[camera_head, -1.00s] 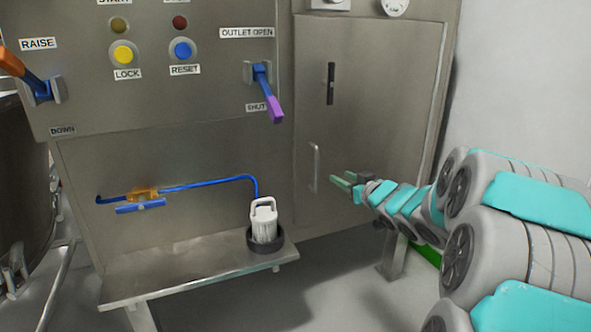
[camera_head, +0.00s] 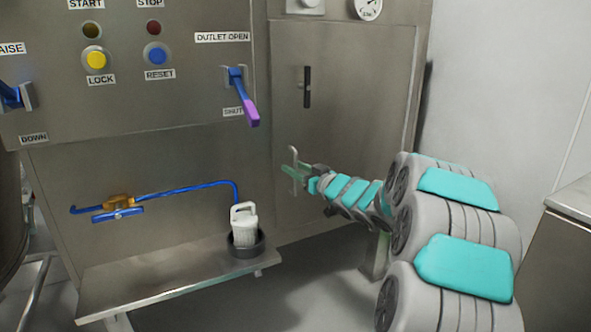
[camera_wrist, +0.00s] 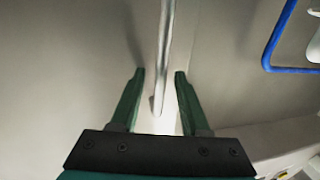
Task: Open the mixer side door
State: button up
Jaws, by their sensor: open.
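The mixer side door (camera_head: 350,110) is a grey steel panel on the right of the machine front and looks shut. Its handle (camera_head: 293,153) is a thin vertical metal bar near the door's left edge. My gripper (camera_head: 287,170) is open at the handle, with its green fingers partly covering the bar in the head view. In the wrist view, the handle (camera_wrist: 166,50) runs down between the two open fingers of my gripper (camera_wrist: 159,74), one finger on each side. I see a gap on both sides of the bar. A black upright latch or slot (camera_head: 307,87) sits higher on the door.
A steel shelf (camera_head: 150,285) with a white container (camera_head: 243,222) in a dark ring stands left of the gripper. A blue pipe (camera_head: 185,190) runs above it, and the purple-tipped outlet lever (camera_head: 250,112) is higher up. A bench (camera_head: 570,200) stands at the far right.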

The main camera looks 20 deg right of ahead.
jog(key=shift+w, duration=0.15)
jog(key=shift+c, duration=0.4)
grip_shut()
dwell(1.0)
